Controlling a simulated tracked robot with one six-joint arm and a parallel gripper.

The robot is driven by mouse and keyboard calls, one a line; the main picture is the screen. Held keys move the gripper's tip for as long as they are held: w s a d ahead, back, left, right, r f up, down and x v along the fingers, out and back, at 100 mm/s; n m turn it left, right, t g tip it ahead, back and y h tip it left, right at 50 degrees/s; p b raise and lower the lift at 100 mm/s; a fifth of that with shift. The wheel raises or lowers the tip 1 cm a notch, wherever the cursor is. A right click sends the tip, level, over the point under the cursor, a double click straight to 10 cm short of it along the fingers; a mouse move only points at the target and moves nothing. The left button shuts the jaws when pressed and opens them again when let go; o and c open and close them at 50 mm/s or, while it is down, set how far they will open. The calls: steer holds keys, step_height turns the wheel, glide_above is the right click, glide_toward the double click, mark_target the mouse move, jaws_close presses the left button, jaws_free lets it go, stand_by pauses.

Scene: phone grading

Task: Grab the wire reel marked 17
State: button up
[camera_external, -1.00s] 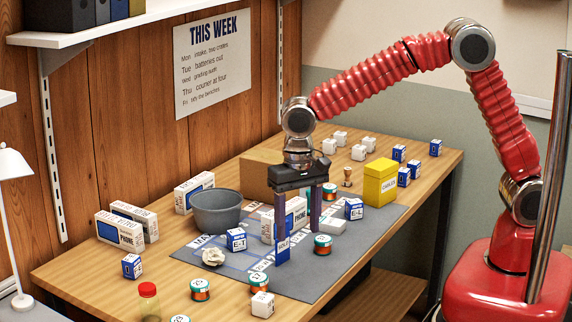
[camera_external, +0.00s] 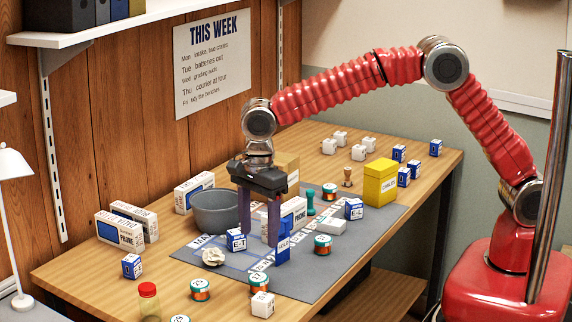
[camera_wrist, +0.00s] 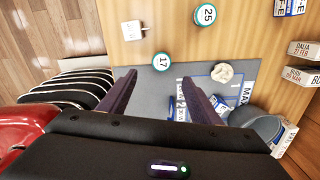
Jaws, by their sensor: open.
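The wire reel marked 17 (camera_external: 259,283) stands upright at the front edge of the grey mat, with a white top and copper and green sides. It also shows in the wrist view (camera_wrist: 162,62), just beyond the space between my fingertips. My gripper (camera_external: 258,236) is open and empty, fingers pointing down over the mat, above and behind the reel. In the wrist view both fingers (camera_wrist: 158,82) are spread apart. A similar reel marked 25 (camera_external: 200,289) stands to the left of it and shows in the wrist view too (camera_wrist: 204,15).
A white cube (camera_external: 263,305) stands close in front of reel 17. Another reel (camera_external: 322,245) stands right on the mat. A crumpled paper ball (camera_external: 213,257) and grey bowl (camera_external: 216,212) are left.

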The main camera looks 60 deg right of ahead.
mark_target(257, 277)
stand_by(0.3)
step_height(257, 277, down, 9)
steer(key=shift+w+r, duration=0.1)
steer(key=shift+r, duration=0.1)
stand_by(0.3)
steer(key=shift+w+f, duration=0.15)
steer(key=shift+f, duration=1.15)
steer(key=shift+w+f, duration=0.1)
steer(key=shift+f, duration=1.2)
steer(key=c, duration=1.1)
steer(key=shift+r, duration=0.1)
